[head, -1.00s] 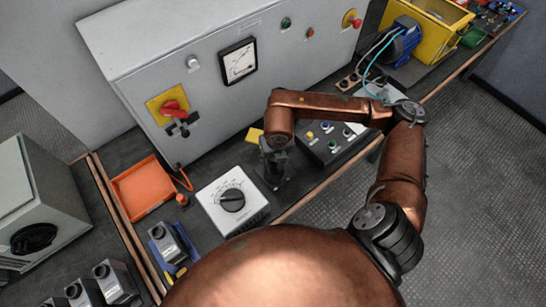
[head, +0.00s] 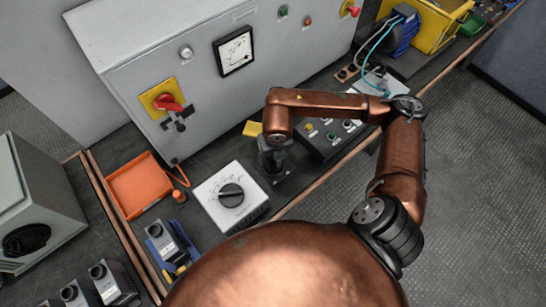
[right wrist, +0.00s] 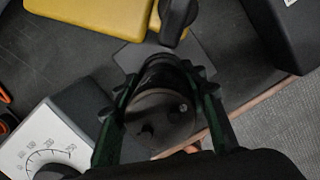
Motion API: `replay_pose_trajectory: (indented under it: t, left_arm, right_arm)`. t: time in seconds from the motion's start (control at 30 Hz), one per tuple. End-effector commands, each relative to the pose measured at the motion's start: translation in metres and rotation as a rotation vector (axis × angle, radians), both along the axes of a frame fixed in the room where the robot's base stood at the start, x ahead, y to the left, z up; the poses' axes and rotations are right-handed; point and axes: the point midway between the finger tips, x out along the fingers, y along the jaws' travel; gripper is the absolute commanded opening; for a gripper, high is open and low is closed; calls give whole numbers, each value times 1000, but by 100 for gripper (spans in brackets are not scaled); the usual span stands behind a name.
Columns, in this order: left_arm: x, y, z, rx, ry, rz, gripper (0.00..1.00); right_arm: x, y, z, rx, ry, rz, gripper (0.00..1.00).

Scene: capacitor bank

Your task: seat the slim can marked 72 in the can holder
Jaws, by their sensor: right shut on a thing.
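My right gripper (right wrist: 162,92) is shut on a dark round can (right wrist: 160,122), with one finger on each side of it. Two small studs show on the can's top, and no number can be read. In the head view the right gripper (head: 273,158) points down over the bench, just right of the white dial box. A dark plate (head: 288,182) shows under and beside it and looks like the can holder's base. The plate also shows in the right wrist view (right wrist: 201,62), with a dark upright part (right wrist: 176,18). I cannot tell whether the can is inside the holder. My left gripper is out of view.
A white dial box (head: 231,196) stands close to the left, and a black button box (head: 325,140) to the right. A yellow object (head: 252,129) lies behind. The grey cabinet (head: 215,75) bounds the back. An orange tray (head: 138,186) is farther left.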

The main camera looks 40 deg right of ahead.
Motion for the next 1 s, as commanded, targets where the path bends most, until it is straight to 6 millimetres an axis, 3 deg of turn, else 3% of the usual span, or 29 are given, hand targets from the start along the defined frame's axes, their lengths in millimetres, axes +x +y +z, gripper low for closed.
replay_pose_trajectory:
  t: [0.97,1.0]
  left_arm:
    - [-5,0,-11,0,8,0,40]
    - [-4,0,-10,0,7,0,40]
  right_arm:
    - [0,0,-17,0,0,0,4]
    - [0,0,-16,1,0,0,42]
